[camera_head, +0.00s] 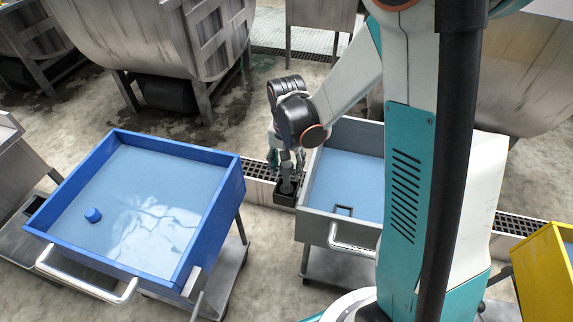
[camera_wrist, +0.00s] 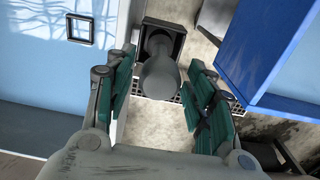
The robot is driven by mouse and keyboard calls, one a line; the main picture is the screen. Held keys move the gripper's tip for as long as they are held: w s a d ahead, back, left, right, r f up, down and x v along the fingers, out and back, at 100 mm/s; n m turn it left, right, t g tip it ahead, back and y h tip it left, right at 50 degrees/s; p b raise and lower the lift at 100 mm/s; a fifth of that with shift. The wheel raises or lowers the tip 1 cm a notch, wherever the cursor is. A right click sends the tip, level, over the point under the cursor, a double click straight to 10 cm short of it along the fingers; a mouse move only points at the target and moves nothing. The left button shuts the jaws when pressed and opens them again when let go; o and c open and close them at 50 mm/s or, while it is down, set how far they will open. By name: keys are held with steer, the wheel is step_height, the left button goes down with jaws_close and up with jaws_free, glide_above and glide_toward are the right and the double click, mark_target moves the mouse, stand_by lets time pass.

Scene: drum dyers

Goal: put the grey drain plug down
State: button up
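The grey drain plug (camera_wrist: 158,75) is upright in the wrist view, its rounded end toward the camera and its narrower neck reaching into a dark square holder (camera_wrist: 176,32). In the head view the plug (camera_head: 287,187) is small and partly hidden by the fingers. The holder (camera_head: 286,201) sits at the left side of the grey tray cart. My gripper (camera_wrist: 162,58) is above the holder with its teal fingers spread on both sides of the plug. Gaps show between the fingers and the plug. How deep the plug sits is hidden.
The grey tray (camera_head: 315,228) has pale blue liquid and a dark square outline (camera_head: 343,210) in it. A blue tray (camera_head: 211,236) with a blue plug (camera_head: 93,215) stands close on the left. A yellow tray (camera_head: 538,270) is at right. Drums stand behind.

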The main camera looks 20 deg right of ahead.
steer(key=shift+r, duration=0.1)
step_height(320, 180, up, 12)
steer(key=p, duration=0.4)
steer(key=s+r+n+t, duration=0.7)
steer(key=s+r, duration=0.5)
steer(key=s, duration=0.3)
steer(key=shift+r, duration=0.25)
steer(key=shift+d, duration=0.1)
